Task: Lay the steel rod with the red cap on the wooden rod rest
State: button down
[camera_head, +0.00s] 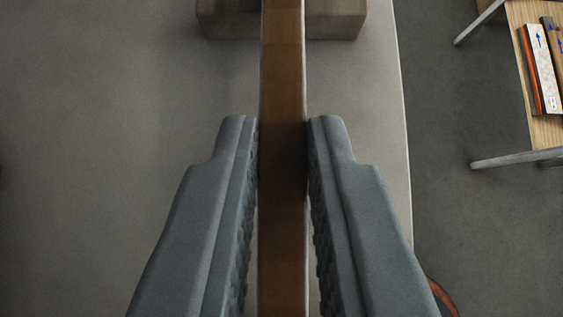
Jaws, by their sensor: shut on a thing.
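My gripper (283,150) is shut on a long brown bar (283,75). The bar runs straight up the picture between the two grey fingers, and both its ends are outside the view. A grey-brown block (225,18) lies beyond the fingertips at the top, and the bar crosses in front of its middle. I cannot tell whether the bar touches the block, or whether the block is the wooden rod rest. I see no steel rod and no red cap.
A pale grey surface (110,150) spreads beneath, with its edge right of my gripper. Beyond lies darker floor (480,230). A wooden-topped table (520,20) with metal legs stands upper right, bearing books (541,65). A round orange-rimmed thing (445,299) shows partly at bottom right.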

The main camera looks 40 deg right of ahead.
jog(key=c, duration=1.3)
grip_release()
jog(key=shift+v, duration=3.75)
